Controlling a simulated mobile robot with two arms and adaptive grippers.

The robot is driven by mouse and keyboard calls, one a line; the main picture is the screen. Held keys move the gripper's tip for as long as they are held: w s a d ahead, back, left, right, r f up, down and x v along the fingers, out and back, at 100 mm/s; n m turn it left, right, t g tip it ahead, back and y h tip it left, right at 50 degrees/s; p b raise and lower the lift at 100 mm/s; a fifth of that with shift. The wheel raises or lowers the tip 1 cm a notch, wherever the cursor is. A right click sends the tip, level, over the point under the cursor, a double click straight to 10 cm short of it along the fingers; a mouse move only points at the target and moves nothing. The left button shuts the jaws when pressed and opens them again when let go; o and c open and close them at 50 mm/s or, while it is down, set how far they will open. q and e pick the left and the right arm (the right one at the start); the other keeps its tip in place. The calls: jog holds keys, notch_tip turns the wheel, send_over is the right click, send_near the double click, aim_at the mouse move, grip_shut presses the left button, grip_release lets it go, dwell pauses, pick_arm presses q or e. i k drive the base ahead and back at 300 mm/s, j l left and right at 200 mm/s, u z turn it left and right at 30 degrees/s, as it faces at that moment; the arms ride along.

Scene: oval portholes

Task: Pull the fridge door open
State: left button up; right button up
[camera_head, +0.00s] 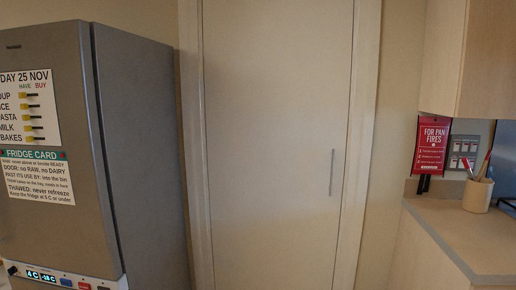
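A tall grey fridge (55,235) stands at the left, partly cut off by the picture's left edge. Its front carries a list dated 25 Nov (28,107) and a fridge card (37,178). A lit panel (65,279) low on the front reads 4 C and another value. The fridge door looks shut, and I see no handle clearly. Neither of my grippers is in view.
A pale closed door (275,140) with a vertical handle (332,172) fills the middle. At the right a counter (455,230) holds a cup of utensils (478,194). A red pan-fire sign (430,145) hangs below a wall cabinet (445,60).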

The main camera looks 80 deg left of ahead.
aim_at(56, 212)
jog(key=u, duration=4.25)
